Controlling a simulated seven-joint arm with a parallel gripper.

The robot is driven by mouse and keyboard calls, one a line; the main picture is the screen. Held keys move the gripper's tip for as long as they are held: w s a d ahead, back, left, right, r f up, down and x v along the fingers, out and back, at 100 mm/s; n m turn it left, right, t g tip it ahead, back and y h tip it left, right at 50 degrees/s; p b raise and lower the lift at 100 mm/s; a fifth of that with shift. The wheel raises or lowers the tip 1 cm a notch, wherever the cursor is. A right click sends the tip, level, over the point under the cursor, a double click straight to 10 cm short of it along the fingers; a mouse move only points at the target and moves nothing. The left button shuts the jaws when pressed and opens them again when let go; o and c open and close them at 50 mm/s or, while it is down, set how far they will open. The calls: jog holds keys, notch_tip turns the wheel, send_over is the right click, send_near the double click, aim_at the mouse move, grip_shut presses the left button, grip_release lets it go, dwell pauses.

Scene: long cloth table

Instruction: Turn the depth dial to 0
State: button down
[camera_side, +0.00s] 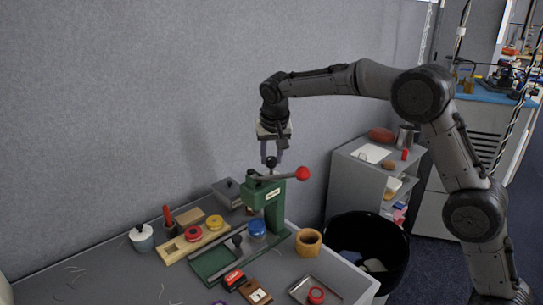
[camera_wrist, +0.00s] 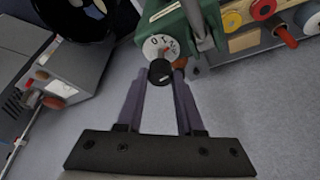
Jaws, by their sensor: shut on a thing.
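The green press (camera_side: 262,195) stands on the table, with a lever ending in a red ball (camera_side: 302,173). On top of it is the depth dial (camera_wrist: 154,44), a white disc with dark numerals including 0 and 1, and a small red mark. Its black knob (camera_wrist: 160,72) also shows in the side view (camera_side: 271,161). My gripper (camera_side: 271,153) points down from above the press, its two purple fingers (camera_wrist: 161,78) shut on the black knob, one finger each side. Which numeral the dial is set to I cannot tell.
The lever arm lies close to the right of my fingers. Red and yellow rolls on a wooden block (camera_side: 193,240), a wooden ring (camera_side: 308,242) and a metal tray (camera_side: 315,291) surround the press. A black bin (camera_side: 368,245) stands right of the table; a grey wall is behind.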

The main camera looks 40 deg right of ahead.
dwell(0.4)
jog(key=n+y, duration=0.1)
jog(key=n, duration=0.3)
jog(key=shift+d+t, duration=0.1)
jog(key=shift+t, duration=0.3)
jog(key=n+y, duration=0.2)
jog(key=n, duration=0.2)
jog(key=shift+d, duration=0.15)
jog(key=n+y, duration=0.1)
jog(key=n, duration=0.3)
jog(key=shift+d+n+y, duration=0.1)
jog(key=shift+n+y, duration=0.3)
jog(key=shift+n+g+y, duration=0.5)
jog(key=shift+n, duration=1)
jog(key=shift+r, duration=0.1)
jog(key=c, duration=0.5)
grip_release()
jog(key=shift+c, duration=0.2)
